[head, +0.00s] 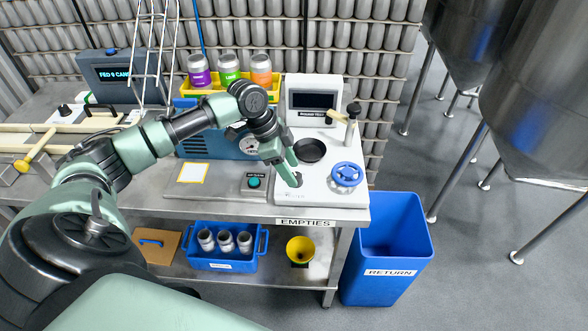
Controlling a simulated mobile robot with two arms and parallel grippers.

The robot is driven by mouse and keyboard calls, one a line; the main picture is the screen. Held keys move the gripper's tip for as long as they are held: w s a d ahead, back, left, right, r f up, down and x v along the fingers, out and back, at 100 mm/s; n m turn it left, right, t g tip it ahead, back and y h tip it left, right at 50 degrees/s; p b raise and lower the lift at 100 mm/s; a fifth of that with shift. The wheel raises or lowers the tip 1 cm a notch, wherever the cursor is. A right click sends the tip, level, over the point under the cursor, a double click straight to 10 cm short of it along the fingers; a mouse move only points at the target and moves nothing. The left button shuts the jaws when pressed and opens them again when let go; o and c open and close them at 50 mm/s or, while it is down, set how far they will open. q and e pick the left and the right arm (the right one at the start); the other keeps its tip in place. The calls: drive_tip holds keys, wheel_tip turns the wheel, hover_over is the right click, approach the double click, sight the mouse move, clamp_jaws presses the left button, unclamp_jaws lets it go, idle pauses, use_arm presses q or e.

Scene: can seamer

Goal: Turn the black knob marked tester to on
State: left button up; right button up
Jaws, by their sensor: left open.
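My left gripper (294,181) is open and points down at the front left corner of the white machine (325,196). Its fingers are at a small dark spot there that looks like a knob, mostly hidden by the fingers. I cannot tell whether they touch it or which way it is turned. A small label just below it is too small to read. Another black knob (65,110) stands on a pale unit at the far left, with no readable mark. My right gripper is not in view.
On the white machine are a blue handwheel (347,175), a black round dish (310,151) and a display (314,102). A green button box (254,183) sits left of my gripper. A blue return bin (391,244) stands right of the bench.

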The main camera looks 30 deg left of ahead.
use_arm(q)
drive_tip(key=shift+x, duration=1.05)
drive_tip(key=shift+w, duration=0.1)
clamp_jaws()
